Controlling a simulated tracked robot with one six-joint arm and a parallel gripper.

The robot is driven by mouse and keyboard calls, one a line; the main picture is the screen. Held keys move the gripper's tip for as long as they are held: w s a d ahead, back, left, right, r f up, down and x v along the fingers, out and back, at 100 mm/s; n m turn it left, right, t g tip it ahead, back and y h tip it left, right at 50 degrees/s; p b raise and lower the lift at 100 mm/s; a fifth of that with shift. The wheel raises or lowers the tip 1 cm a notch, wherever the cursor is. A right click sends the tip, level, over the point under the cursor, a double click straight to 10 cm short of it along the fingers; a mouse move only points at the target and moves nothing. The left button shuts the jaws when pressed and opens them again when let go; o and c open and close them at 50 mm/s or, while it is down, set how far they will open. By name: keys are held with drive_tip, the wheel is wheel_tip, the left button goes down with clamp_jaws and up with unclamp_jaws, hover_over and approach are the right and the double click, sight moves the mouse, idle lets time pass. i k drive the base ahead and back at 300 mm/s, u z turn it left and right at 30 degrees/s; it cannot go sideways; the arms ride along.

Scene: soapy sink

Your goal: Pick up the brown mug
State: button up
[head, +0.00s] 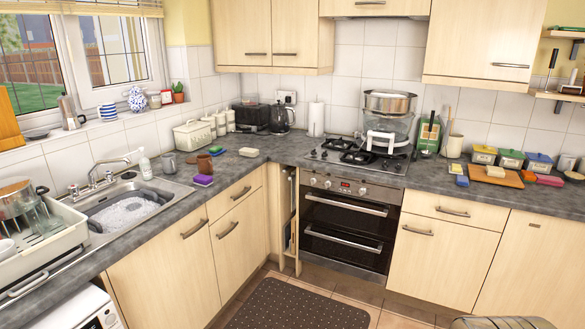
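The brown mug (205,164) stands upright on the dark grey worktop, to the right of the sink. It is small in the head view. A purple and yellow sponge (203,180) lies just in front of it, and a grey mug (168,162) stands to its left. My gripper is not in view, and nothing is seen holding the mug.
The sink (127,206) with suds and a tap (95,179) is on the left. A dish rack (35,247) stands at the worktop's front left. A pale block (249,152) lies right of the mug. The hob (357,153) is farther right. The floor mat (290,304) area looks clear.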

sight(204, 162)
drive_tip(key=u, duration=0.1)
drive_tip(key=i, duration=1.55)
drive_tip(key=u, duration=0.7)
drive_tip(key=i, duration=0.7)
drive_tip(key=u, duration=0.75)
drive_tip(key=i, duration=0.5)
drive_tip(key=u, duration=0.7)
drive_tip(key=i, duration=0.5)
drive_tip(key=u, duration=0.25)
